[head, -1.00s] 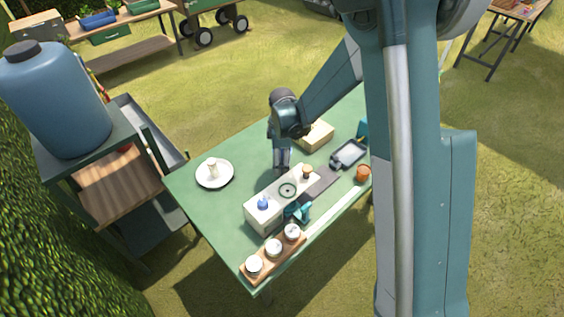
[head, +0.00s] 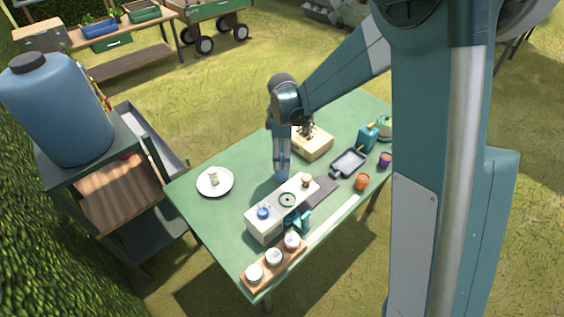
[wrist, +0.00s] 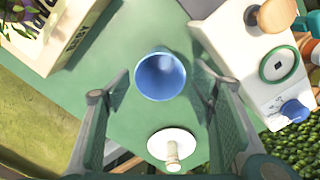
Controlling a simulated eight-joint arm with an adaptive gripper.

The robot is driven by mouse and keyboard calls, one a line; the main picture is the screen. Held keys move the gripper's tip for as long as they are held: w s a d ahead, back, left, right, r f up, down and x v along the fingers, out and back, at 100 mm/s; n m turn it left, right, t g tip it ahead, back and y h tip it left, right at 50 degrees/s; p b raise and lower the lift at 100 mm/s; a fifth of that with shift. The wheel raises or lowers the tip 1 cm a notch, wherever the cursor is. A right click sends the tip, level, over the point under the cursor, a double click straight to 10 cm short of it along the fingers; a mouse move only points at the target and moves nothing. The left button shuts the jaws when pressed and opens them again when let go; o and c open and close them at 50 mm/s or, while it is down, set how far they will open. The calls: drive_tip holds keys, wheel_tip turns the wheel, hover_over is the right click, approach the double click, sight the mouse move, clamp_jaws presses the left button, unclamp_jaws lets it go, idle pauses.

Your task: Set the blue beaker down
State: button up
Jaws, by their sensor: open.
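The blue beaker (wrist: 160,75) stands upright on the green table (wrist: 125,125), its round mouth facing the wrist camera. In the head view the beaker (head: 282,168) shows below my gripper (head: 282,145), just behind the white device. In the wrist view my gripper (wrist: 158,92) is open, with one finger on each side of the beaker. A gap shows between each finger and the beaker, so neither finger appears to touch it. The beaker's base is mostly hidden in the wrist view.
The white device (head: 253,226) with a blue knob and dial stands close beside the beaker. A white plate (head: 204,188) with a small pale object lies left. A planter box (head: 318,148) is behind right. A wooden rack (head: 262,277) of white jars lies in front.

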drive_tip(key=shift+r, duration=1.7)
drive_tip(key=s+d+r+m+t, duration=0.3)
drive_tip(key=s+d+r+m, duration=0.6)
drive_tip(key=s+d+r, duration=0.55)
drive_tip(key=s+d+r+m+t, duration=0.2)
drive_tip(key=s+d+m, duration=0.2)
drive_tip(key=s, duration=0.4)
drive_tip(key=s+d+r+m+t, duration=0.2)
drive_tip(key=s+d+m, duration=0.3)
drive_tip(key=s, duration=0.3)
drive_tip(key=shift+d+r, duration=0.6)
drive_tip(key=shift+d, duration=0.05)
